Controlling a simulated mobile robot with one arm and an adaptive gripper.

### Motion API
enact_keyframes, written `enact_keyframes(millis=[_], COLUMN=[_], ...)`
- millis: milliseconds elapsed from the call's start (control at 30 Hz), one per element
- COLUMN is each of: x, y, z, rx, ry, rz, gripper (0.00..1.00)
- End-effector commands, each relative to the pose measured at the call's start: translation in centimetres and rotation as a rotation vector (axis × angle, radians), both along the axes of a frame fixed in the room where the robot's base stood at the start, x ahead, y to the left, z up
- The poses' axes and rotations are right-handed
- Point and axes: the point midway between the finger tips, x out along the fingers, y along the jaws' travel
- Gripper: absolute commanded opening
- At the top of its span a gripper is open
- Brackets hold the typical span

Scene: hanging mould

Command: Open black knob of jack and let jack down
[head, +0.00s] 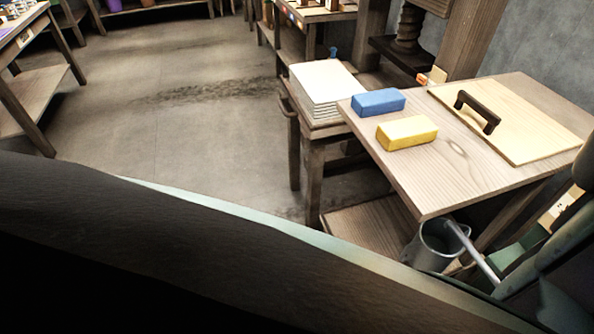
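I cannot make out the jack or its black knob in the head view. A pale metal rod (474,252) slants down to the right from the rim of a grey metal bucket (425,247) at the lower right; I cannot tell what it belongs to. Greenish parts (519,246) show beside it, partly cut off and unclear. My gripper is not in view. A large dark shape fills the bottom left and hides what is below.
A wooden table (440,185) at right bears a blue block (378,102), a yellow block (407,132) and a board with a dark handle (515,125). A white stack (324,92) stands beside it. A workbench (22,35) is at far left. The floor (190,110) between is clear.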

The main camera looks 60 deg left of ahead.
Motion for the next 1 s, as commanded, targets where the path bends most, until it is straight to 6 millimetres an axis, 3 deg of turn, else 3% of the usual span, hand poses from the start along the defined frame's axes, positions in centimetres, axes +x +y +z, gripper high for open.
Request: enact_keyframes(millis=[367, 1000], x=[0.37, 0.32], y=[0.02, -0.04], z=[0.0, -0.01], rx=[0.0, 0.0], ry=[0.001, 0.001], rz=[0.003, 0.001], gripper=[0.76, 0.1])
